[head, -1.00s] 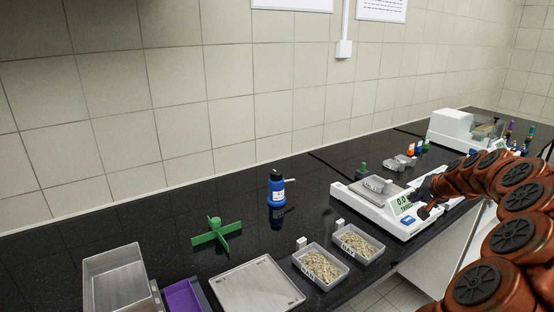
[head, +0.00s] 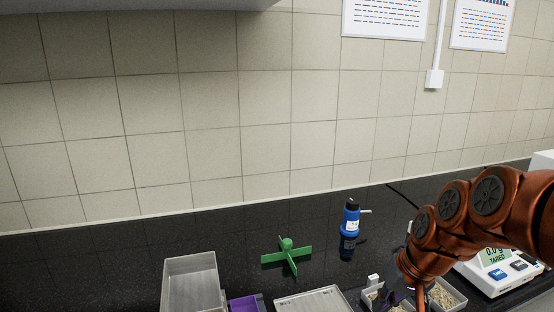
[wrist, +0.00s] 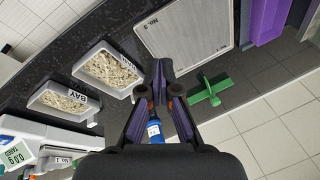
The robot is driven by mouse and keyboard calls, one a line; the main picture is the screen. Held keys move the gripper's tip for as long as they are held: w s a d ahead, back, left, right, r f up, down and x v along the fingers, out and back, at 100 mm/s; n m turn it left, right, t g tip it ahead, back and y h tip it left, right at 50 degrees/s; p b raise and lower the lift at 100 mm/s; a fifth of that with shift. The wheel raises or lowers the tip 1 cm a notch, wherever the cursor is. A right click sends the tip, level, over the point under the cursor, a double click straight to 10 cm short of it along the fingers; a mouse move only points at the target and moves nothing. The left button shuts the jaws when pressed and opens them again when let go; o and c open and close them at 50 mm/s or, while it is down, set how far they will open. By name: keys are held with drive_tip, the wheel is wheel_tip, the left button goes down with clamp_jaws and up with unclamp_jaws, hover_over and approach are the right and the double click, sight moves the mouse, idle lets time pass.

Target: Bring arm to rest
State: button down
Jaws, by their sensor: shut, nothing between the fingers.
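My gripper (wrist: 160,80) is in the middle of the wrist view, with its dark purple fingers drawn together and empty. It hangs above the black bench, touching nothing that I can see. In the head view my orange arm comes in from the right, and the gripper (head: 392,296) shows at the bottom edge, partly cut off, in front of the grain trays. A blue bottle (wrist: 154,131) shows between the finger linkages in the wrist view, beyond them. It also stands upright by the wall in the head view (head: 350,220).
Two trays of grain (wrist: 108,68) (wrist: 64,99), a flat grey tray (wrist: 190,28) and a green cross-shaped piece (wrist: 208,91) lie on the bench. A clear box (head: 190,280) and a purple tray (head: 243,303) are at left. A white balance (head: 497,275) stands at right.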

drive_tip(key=s+a+f+g+h, duration=0.1)
drive_tip(key=s+f+g, duration=0.1)
drive_tip(key=s, duration=0.9)
drive_tip(key=s+a+f+n+g+h, duration=0.1)
drive_tip(key=s+f+g, duration=0.1)
drive_tip(key=s, duration=1)
drive_tip(key=shift+a+f+n+h, duration=0.3)
drive_tip(key=shift+f+h, duration=0.1)
drive_tip(key=shift+f, duration=0.2)
drive_tip(key=shift+s+d, duration=0.1)
